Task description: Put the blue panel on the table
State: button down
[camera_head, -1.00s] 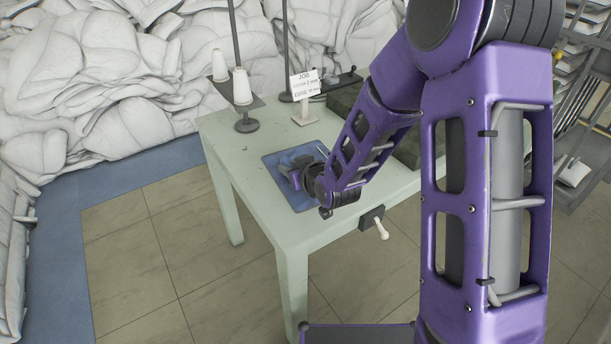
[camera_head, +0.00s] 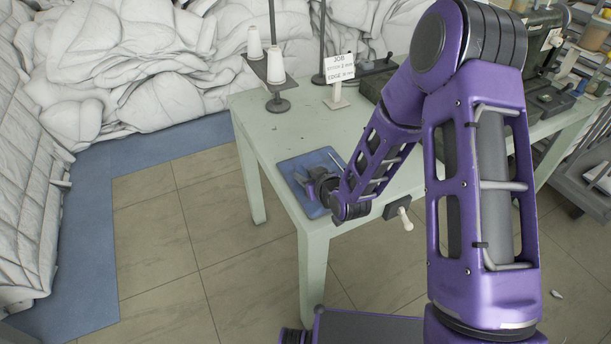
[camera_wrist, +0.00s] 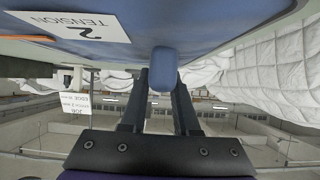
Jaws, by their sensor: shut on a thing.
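A flat blue panel (camera_head: 294,168) shows at the near left corner of the pale green table (camera_head: 265,125). My gripper (camera_head: 316,186) is over it, low and close, with its fingers partly hidden by my wrist. In the wrist view, my gripper (camera_wrist: 162,84) is shut on a rounded blue piece (camera_wrist: 162,62) that stands out from a broad blue surface (camera_wrist: 225,45), seemingly the panel. I cannot tell whether the panel lies flat on the tabletop or is slightly above it. A white card reading "2 TENSION" (camera_wrist: 75,25) is beside the blue piece.
White thread cones (camera_head: 276,65) on stands and a job sign (camera_head: 340,68) are on the table's far side. A dark sewing machine (camera_head: 543,40) stands at the right. White duvet heaps (camera_head: 120,65) fill the back and left. Tiled floor (camera_head: 165,245) is clear at the front left.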

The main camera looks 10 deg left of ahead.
jog(key=shift+f, duration=0.15)
jog(key=c, duration=0.7)
grip_release()
jog(key=shift+o, duration=0.2)
jog(key=shift+r, duration=0.2)
jog(key=v, duration=1.2)
jog(key=shift+d+p, duration=0.1)
jog(key=shift+p, duration=0.2)
